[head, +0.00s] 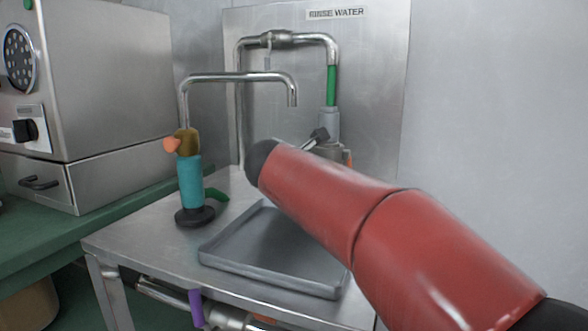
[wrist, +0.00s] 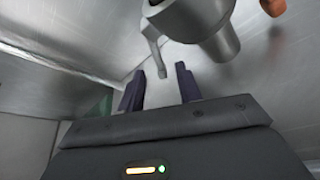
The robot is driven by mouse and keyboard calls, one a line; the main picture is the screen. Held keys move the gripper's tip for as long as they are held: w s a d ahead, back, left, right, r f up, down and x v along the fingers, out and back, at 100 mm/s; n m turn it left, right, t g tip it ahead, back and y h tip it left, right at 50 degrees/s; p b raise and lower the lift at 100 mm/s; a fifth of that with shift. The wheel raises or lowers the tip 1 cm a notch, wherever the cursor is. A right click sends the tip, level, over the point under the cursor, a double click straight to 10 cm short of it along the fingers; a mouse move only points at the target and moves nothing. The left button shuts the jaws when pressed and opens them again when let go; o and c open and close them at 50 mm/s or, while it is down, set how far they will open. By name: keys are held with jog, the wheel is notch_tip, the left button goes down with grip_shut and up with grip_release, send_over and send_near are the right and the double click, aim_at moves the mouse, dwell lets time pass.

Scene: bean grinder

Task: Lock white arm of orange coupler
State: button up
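An orange piece (wrist: 272,7) shows at the top right edge. In the head view an orange part (head: 347,157) peeks out beside the grey fitting (head: 329,122) under the green pipe; my red arm hides most of it and the gripper.
A grey tray (head: 270,276) lies on the steel table (head: 145,248). A teal-bodied tap (head: 190,182) with an orange knob (head: 172,145) stands left of it. A bent steel pipe (head: 240,77) and steel back panel (head: 380,60) rise behind. A steel machine (head: 110,80) stands at left.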

jog(key=shift+x, duration=2)
grip_shut()
